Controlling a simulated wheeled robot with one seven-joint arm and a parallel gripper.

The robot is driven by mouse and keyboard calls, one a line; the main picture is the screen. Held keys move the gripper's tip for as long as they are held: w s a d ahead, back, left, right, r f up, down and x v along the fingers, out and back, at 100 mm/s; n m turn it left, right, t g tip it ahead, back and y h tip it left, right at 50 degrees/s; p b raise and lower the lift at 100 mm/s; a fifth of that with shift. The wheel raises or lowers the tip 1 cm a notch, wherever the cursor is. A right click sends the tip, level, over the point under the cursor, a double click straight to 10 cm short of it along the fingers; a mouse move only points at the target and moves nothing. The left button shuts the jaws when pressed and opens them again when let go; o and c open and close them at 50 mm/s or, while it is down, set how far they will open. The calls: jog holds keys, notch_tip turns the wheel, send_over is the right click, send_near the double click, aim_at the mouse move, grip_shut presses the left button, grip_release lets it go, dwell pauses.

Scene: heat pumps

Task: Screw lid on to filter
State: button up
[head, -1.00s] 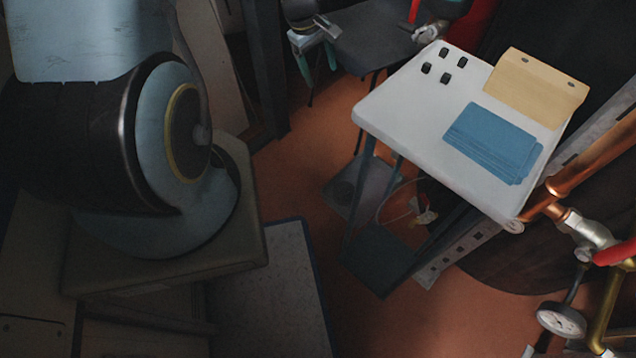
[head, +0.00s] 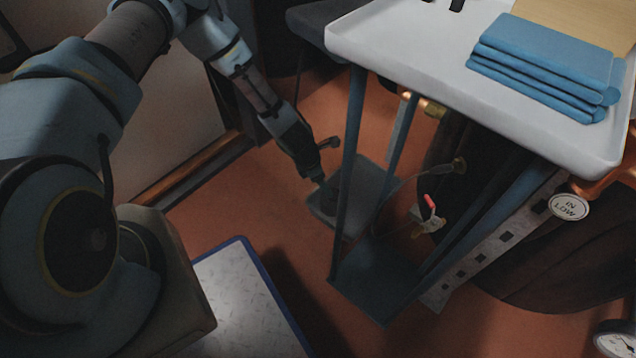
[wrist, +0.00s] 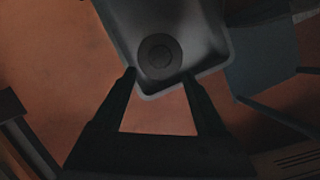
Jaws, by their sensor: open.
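A round dark grey piece (wrist: 160,55), which looks like a lid with a raised ring and centre, lies in a shallow grey tray (wrist: 208,22) low near the floor. In the head view the tray (head: 372,188) sits behind a leg of the white table, and the round piece is hard to make out. My gripper (wrist: 158,75) is open, with its fingertips apart on either side of the round piece's near edge. The fingers do not hold it. In the head view my gripper (head: 320,178) points down at the tray's left side. I cannot identify the filter.
A white table (head: 400,45) with blue cloths (head: 545,60) stands above and right of my gripper; its blue-grey leg (head: 348,170) is close by. A red-handled valve (head: 430,208) and a large dark tank (head: 530,260) are at right. Orange floor is clear in front.

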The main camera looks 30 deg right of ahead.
jog(key=shift+b+x, duration=2.5)
jog(key=shift+x, duration=1.45)
grip_shut()
jog(key=shift+r+p, duration=2.55)
jog(key=shift+r, duration=0.5)
